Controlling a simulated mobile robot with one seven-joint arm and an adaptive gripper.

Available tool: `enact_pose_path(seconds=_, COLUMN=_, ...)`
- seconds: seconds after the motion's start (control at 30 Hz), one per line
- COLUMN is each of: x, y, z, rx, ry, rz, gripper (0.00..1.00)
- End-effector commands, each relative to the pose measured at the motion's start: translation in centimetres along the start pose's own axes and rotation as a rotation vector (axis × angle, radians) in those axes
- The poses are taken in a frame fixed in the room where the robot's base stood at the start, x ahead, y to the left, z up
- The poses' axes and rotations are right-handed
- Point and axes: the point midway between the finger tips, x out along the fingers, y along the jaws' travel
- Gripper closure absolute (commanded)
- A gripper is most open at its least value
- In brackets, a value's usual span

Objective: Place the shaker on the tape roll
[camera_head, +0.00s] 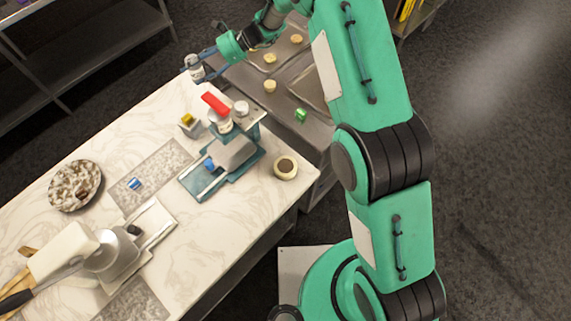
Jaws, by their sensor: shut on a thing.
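My gripper (203,66) is at the top of the picture, over the far edge of the marble counter. It is shut on the shaker (193,61), a small pale cylinder with a darker top, which looks roughly upright. The fingers hide part of it. I cannot tell how high it is above the surface below. The tape roll (286,167), a cream ring with a brown middle, lies on the counter near its right edge. It is well below and to the right of my gripper in the picture, and nothing rests on it.
A teal device (232,157) with a red-topped item (215,103) stands just left of the tape roll. A speckled plate (75,186), a small blue item (134,183) and a metal pan (110,253) lie further left. Trays (300,75) sit behind, beside my arm.

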Motion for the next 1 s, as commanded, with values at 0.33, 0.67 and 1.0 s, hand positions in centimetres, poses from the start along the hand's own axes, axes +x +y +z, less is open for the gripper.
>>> enact_pose_path(seconds=0.33, x=-10.7, y=7.9, z=-5.6, rx=0.011, ry=-0.001, rz=-0.016, gripper=0.75)
enact_pose_path(seconds=0.67, x=-17.5, y=16.6, z=-8.9, rx=0.015, ry=-0.001, rz=-0.021, gripper=0.75)
enact_pose_path(seconds=1.0, x=-22.8, y=28.0, z=-10.9, rx=0.021, ry=-0.001, rz=-0.024, gripper=0.75)
